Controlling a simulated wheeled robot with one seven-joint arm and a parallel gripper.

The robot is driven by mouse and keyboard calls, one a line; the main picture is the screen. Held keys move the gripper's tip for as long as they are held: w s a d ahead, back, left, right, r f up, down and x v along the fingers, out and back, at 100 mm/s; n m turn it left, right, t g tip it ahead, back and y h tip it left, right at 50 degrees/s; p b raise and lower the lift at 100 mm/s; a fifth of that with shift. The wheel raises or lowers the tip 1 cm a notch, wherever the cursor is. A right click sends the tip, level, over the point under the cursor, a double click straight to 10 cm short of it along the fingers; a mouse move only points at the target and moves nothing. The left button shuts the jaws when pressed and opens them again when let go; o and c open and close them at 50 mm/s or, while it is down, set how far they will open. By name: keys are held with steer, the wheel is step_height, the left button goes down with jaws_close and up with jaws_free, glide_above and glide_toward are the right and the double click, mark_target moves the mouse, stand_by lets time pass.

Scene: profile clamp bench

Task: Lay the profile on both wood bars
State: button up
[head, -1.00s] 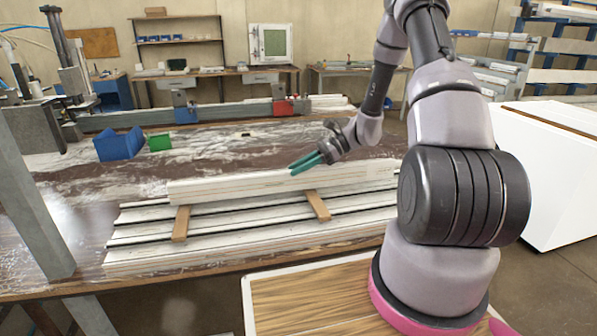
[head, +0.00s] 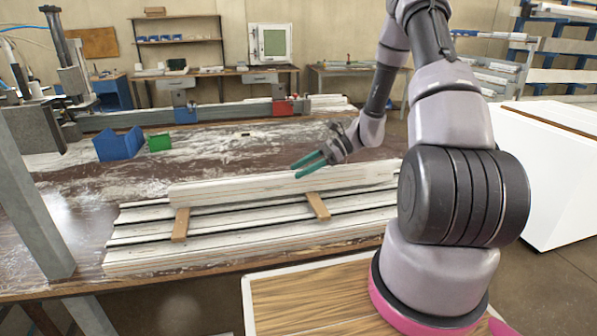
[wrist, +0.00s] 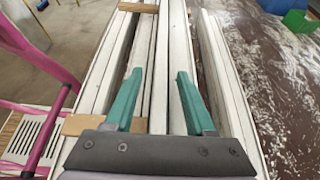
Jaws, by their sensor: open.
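The profile (head: 255,190) is a long pale beam lying along the back of a stack of white boards, beside the far ends of the bars. Two short wood bars lie crosswise on the stack, the left one (head: 180,225) and the right one (head: 317,205). My gripper (head: 301,167) is open and empty above the profile, with green fingers. In the wrist view its fingertips (wrist: 158,76) point down along the boards, and a pale strip that looks like the profile (wrist: 173,40) runs below and between them. Both bars show left of that strip, one far (wrist: 138,7) and one near (wrist: 88,125).
The white boards (head: 150,262) fill the front of the bench. A blue block (head: 118,145) and a green block (head: 159,142) stand behind on the dusty bench top. A grey post (head: 35,190) rises at the left. Open bench lies behind the stack.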

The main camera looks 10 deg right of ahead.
steer(key=v, duration=1)
steer(key=shift+d+r, duration=0.1)
steer(key=shift+d, duration=0.05)
steer(key=shift+d+r, duration=0.1)
steer(key=shift+r, duration=0.2)
steer(key=s+a+r+n+t+h, duration=0.2)
steer(key=s+r+n+h, duration=0.3)
steer(key=s+r, duration=0.6)
steer(key=s+a+r+n+t+h, duration=0.2)
steer(key=s+r+n+t+h, duration=0.3)
steer(key=s+r+n, duration=0.4)
step_height(320, 180, up, 7)
steer(key=shift+s+a+r+h, duration=0.2)
steer(key=shift+s+a+h, duration=0.2)
steer(key=shift+s, duration=0.75)
